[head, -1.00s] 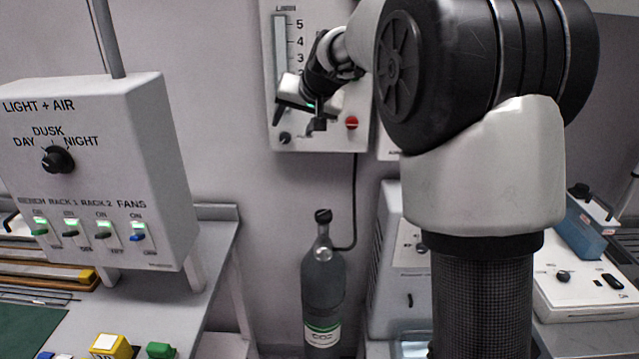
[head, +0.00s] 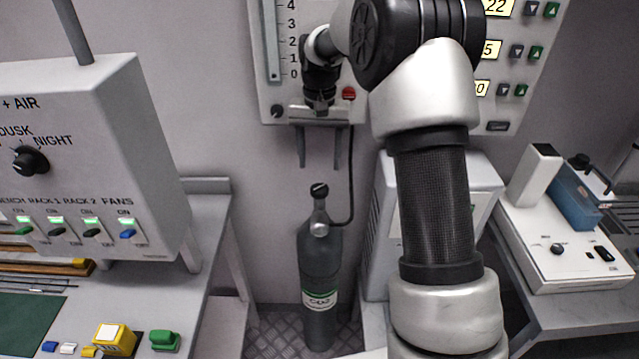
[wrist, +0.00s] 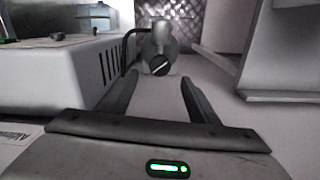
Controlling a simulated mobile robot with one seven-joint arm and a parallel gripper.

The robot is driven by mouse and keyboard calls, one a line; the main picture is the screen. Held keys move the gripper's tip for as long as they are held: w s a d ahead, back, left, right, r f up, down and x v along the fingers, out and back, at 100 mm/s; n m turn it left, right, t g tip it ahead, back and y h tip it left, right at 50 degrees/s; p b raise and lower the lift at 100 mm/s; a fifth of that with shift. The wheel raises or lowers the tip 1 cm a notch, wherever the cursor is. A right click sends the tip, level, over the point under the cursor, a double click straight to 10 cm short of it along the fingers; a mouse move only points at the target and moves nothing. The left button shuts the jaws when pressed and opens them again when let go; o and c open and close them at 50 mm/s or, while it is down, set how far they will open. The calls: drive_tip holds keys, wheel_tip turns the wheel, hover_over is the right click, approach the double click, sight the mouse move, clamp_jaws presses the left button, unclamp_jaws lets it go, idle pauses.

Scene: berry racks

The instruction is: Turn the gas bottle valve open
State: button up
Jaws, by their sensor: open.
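A dark grey gas bottle (head: 320,262) with a green-and-white CO2 label stands upright on the floor by the wall. Its black valve knob (head: 319,190) is on top, with a pale line across it; a dark hose runs from its neck up to the wall panel. In the wrist view the knob (wrist: 160,66) shows ahead, beyond the fingertips and about midway between them. My gripper (head: 323,163) is open and empty, pointing down above the knob and apart from it. It also shows in the wrist view (wrist: 158,82).
A light-and-air control box (head: 85,160) stands on the bench at left. A white cabinet (head: 485,190) stands close right of the bottle. A flow panel (head: 265,75) is on the wall behind my wrist. The space between gripper and knob looks clear.

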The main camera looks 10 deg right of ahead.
sight(319, 188)
wheel_tip(319, 188, down, 8)
drive_tip(key=shift+f, duration=0.1)
drive_tip(key=shift+c, duration=0.2)
drive_tip(key=c, duration=1)
